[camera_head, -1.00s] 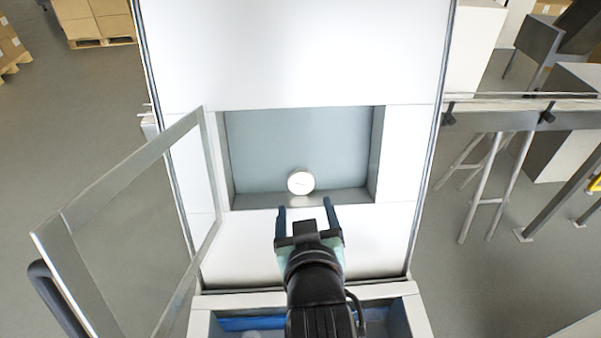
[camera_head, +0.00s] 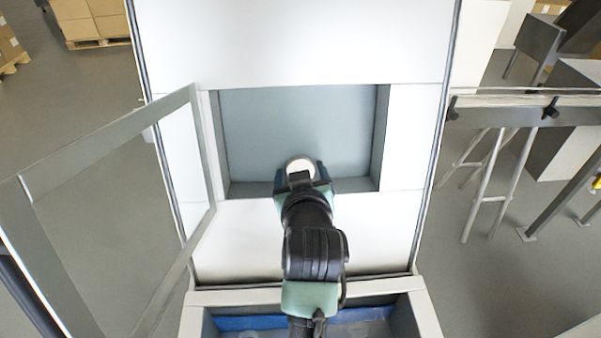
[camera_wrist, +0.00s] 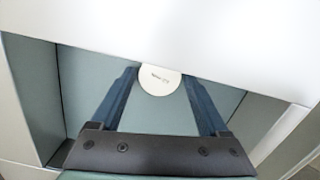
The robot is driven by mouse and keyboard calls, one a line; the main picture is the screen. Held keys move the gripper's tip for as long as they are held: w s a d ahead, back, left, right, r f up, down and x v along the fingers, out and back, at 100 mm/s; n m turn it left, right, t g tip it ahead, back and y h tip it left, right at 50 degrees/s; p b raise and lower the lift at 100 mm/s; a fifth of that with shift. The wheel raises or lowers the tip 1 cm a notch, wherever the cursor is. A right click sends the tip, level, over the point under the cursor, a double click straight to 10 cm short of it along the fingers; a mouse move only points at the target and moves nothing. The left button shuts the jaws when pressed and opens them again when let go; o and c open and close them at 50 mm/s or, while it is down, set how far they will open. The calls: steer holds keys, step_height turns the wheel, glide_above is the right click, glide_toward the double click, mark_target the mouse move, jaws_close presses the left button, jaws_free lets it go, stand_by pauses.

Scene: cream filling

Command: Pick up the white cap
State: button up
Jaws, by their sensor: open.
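The white cap (camera_head: 300,164) is a round disc inside the recessed opening of the white cabinet. My gripper (camera_head: 299,170) reaches into the opening, and its fingers lie on either side of the cap. In the wrist view the cap (camera_wrist: 160,81) shows small dark print and sits near the fingertips, between the two blue fingers of my open gripper (camera_wrist: 161,80). The cabinet's white edge hides the top of the cap in the wrist view.
The recess (camera_head: 300,120) has grey walls around my gripper. An open glass door (camera_head: 110,210) with a grey frame stands to the left. An open bin (camera_head: 240,322) with blue inside lies below the cabinet. A rail (camera_head: 520,112) runs at the right.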

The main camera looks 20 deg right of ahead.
steer(key=c, duration=1.1)
